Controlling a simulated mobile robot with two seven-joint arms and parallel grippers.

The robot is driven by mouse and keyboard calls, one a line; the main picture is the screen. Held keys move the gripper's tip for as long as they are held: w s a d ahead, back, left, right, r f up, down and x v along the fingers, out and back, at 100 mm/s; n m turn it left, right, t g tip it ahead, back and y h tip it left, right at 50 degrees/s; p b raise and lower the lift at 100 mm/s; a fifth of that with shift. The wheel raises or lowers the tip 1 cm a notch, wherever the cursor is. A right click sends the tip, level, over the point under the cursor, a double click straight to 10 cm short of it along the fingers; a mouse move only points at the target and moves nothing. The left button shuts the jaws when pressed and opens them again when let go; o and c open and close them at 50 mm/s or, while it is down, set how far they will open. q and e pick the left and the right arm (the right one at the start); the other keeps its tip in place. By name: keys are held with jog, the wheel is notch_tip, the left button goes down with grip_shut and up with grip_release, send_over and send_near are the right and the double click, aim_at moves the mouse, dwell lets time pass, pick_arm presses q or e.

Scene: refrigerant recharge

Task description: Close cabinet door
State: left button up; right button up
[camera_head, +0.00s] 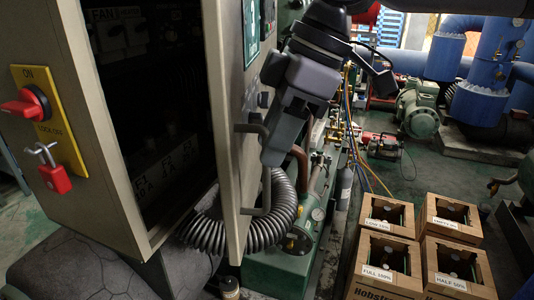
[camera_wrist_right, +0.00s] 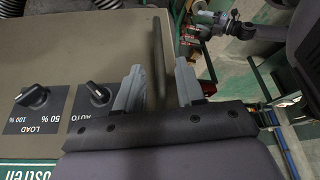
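The cabinet door (camera_head: 230,120) is a beige panel, standing open and seen nearly edge-on. The cabinet (camera_head: 105,130) shows a dark interior left of it. A dark bar handle (camera_head: 263,208) is on the door's outer face. My right gripper (camera_head: 272,160) is at this handle, fingers pointing down, partly covering it. In the right wrist view, the handle (camera_wrist_right: 157,50) runs between the two grey fingers of the right gripper (camera_wrist_right: 157,82). The fingers are apart, with gaps on both sides of the bar. My left gripper is not in view.
A red switch (camera_head: 25,105) and red padlock (camera_head: 55,179) are on the cabinet's side. A coiled grey hose (camera_head: 280,215) hangs beside the door's lower edge. Cardboard boxes (camera_head: 385,265) stand on the floor at lower right. Door knobs (camera_wrist_right: 98,92) show in the wrist view.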

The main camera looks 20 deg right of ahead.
jog(key=v, duration=0.4)
jog(key=shift+c, duration=0.3)
